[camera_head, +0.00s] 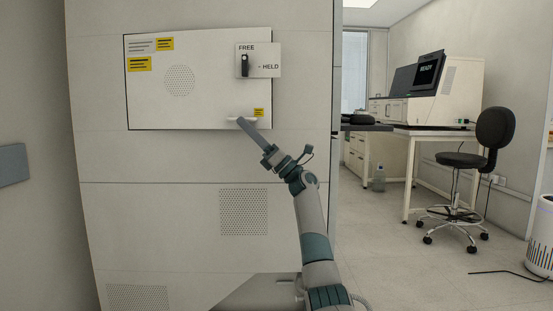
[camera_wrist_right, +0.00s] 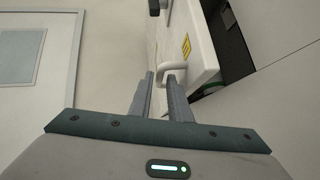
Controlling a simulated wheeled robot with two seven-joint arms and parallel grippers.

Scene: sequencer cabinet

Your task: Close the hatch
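The hatch (camera_head: 205,90) is a white panel on the cabinet front, with yellow labels and a round perforated patch. It also shows in the right wrist view (camera_wrist_right: 200,45), where it stands out from the cabinet with a dark gap behind it, so it is ajar. Its white handle (camera_head: 234,119) is at the lower edge and shows in the wrist view (camera_wrist_right: 174,66). My right gripper (camera_head: 241,121) is at the handle. In the wrist view its fingers (camera_wrist_right: 160,78) are apart, with the handle at their tips; I cannot tell whether they touch. My left gripper is not in view.
A black latch knob (camera_head: 245,66) sits on a plate marked FREE and HELD at the hatch's upper right, its body upright below FREE. Right of the cabinet are a bench (camera_head: 408,132) with an instrument, a black stool (camera_head: 480,160) and open floor (camera_head: 400,260).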

